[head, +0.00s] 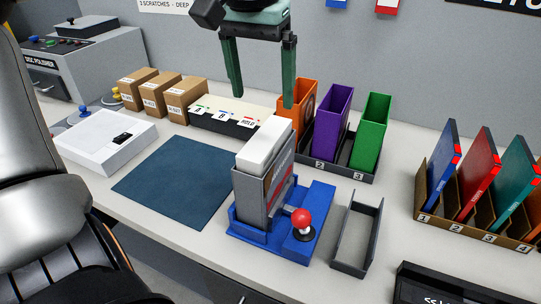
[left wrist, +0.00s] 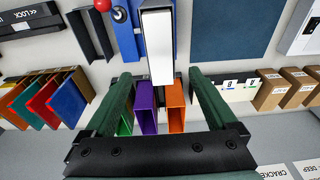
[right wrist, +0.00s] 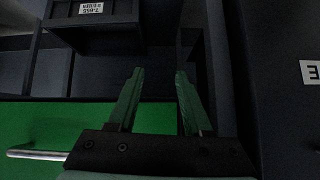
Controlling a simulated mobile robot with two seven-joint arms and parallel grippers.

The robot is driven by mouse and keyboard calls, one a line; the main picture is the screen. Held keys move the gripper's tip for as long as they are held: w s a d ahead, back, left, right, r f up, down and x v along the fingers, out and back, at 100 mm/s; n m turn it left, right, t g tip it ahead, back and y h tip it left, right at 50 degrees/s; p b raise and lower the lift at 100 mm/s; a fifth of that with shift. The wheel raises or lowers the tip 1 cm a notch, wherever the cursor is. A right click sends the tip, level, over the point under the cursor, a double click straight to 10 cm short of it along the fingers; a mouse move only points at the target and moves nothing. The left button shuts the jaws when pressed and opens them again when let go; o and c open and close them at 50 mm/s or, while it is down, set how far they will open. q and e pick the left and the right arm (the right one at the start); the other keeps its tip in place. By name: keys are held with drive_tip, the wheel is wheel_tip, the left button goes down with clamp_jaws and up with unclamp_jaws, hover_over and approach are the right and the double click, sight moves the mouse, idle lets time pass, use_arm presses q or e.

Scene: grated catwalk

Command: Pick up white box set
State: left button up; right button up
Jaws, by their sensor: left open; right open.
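A white box (head: 265,143) stands upright in a grey holder (head: 249,190) on a blue base (head: 305,225) with a red ball lever (head: 300,218). My right gripper (right wrist: 159,73) is open and empty in the right wrist view, far from the box.
Orange (head: 297,106), purple (head: 333,122) and green (head: 371,131) bins stand behind the box. A blue mat (head: 178,182) lies left of the base, an empty grey tray (head: 358,231) right. A green panel (right wrist: 60,130) and dark frame (right wrist: 206,65) are near my right gripper.

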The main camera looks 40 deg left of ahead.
sight(266, 136)
use_arm(q)
drive_tip(key=f, duration=0.3)
drive_tip(key=w+f, duration=0.1)
drive_tip(key=f, duration=0.2)
drive_tip(key=f+b, duration=0.1)
drive_tip(key=f, duration=0.2)
drive_tip(key=shift+w+a, duration=0.15)
drive_tip(key=shift+a, duration=0.1)
drive_tip(key=shift+r, duration=0.1)
clamp_jaws()
idle(0.6)
